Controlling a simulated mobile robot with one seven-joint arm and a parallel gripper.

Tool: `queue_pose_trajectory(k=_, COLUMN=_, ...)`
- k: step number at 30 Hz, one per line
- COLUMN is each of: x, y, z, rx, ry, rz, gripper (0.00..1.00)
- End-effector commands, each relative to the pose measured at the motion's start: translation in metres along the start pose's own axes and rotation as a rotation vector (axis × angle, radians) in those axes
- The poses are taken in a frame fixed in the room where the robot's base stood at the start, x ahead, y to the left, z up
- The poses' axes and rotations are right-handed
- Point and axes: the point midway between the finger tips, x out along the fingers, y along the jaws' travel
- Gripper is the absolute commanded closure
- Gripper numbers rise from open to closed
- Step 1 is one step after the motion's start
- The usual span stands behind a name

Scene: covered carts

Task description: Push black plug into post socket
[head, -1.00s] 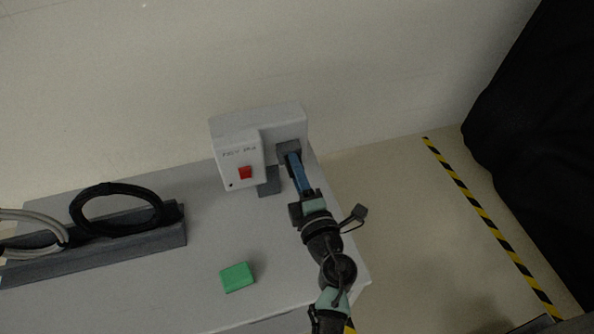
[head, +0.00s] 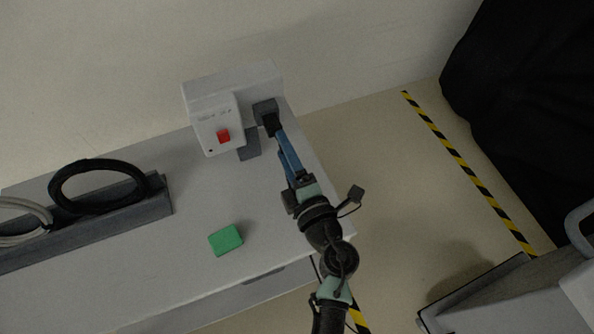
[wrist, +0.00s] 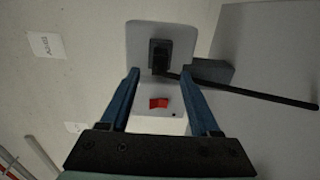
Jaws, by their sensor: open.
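The black plug (head: 271,125) sits at the dark socket on the right of the white post (head: 262,76). In the wrist view the plug (wrist: 160,54) is upright against the pale plate (wrist: 136,38), and its black cable (wrist: 255,94) runs off to the right. I cannot tell how deep the plug is seated; it hides most of the socket. My gripper (head: 281,140) points at the plug from the front. In the wrist view my gripper (wrist: 159,73) is open, its blue fingers spread, with the plug just beyond the tips and nothing held.
A white box with a red switch (head: 223,136) stands left of the socket. A green block (head: 225,240) lies on the grey cart top (head: 190,200). A black cable coil (head: 100,163) hangs at a grey rack on the left. Another cart (head: 520,300) stands at the lower right.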

Motion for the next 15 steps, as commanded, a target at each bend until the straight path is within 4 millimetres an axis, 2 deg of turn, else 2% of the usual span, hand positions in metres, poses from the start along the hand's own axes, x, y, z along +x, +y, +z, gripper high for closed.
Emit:
queue_pose_trajectory(k=1, x=-0.013, y=-0.001, z=0.000, rx=0.000, ry=-0.002, rz=-0.002, gripper=0.37)
queue_pose_trajectory(k=6, x=-0.044, y=-0.001, z=0.001, rx=0.000, ry=-0.002, rz=-0.001, gripper=0.37)
queue_pose_trajectory(k=10, x=-0.060, y=-0.001, z=0.000, rx=0.000, ry=-0.001, rz=-0.001, gripper=0.37)
queue_pose_trajectory(k=15, x=-0.067, y=0.000, z=0.000, rx=0.000, ry=0.000, rz=0.001, gripper=0.37)
